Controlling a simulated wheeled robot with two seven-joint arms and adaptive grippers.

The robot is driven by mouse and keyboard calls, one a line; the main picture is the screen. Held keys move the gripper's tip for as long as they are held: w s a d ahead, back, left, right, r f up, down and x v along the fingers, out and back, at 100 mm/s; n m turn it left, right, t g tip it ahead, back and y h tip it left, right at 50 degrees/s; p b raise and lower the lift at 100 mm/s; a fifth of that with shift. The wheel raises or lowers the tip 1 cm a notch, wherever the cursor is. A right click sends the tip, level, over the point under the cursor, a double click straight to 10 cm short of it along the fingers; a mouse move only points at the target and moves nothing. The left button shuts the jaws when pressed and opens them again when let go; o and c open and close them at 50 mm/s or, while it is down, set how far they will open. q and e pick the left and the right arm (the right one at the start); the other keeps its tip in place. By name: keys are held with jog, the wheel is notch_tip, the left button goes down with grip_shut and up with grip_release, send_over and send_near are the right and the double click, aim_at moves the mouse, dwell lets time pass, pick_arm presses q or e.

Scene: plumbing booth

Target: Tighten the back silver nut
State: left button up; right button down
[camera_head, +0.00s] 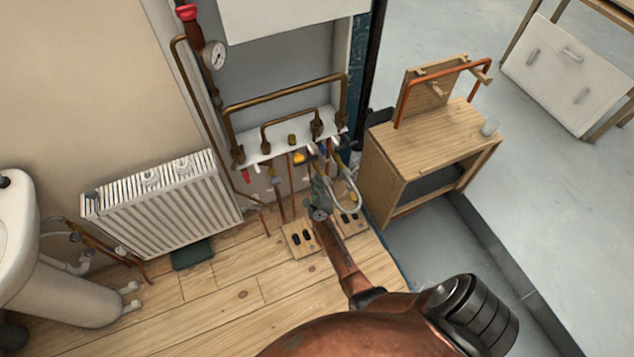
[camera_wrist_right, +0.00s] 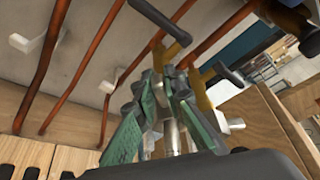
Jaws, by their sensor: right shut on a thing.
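My right gripper (camera_head: 318,182) reaches up among the pipes under the white panel in the head view. In the right wrist view its green-padded fingers (camera_wrist_right: 160,90) are closed in around a silver fitting (camera_wrist_right: 172,136), seemingly the back silver nut, which is mostly hidden between them. A brass valve (camera_wrist_right: 158,54) with a dark handle stands just above the fingertips. A second brass valve (camera_wrist_right: 201,90) is to its right. In the head view the nut is too small and covered to make out. My left gripper is not in view.
Copper pipes (camera_wrist_right: 92,62) run close beside the fingers, with white clips (camera_wrist_right: 28,43) on the wall. A white hose (camera_head: 350,192) loops right of the gripper. A wooden cabinet (camera_head: 430,145) stands at right, a radiator (camera_head: 160,208) at left.

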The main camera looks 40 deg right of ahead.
jog(key=shift+s+f, duration=0.1)
jog(key=c, duration=2.3)
grip_release()
jog(key=shift+o, duration=0.2)
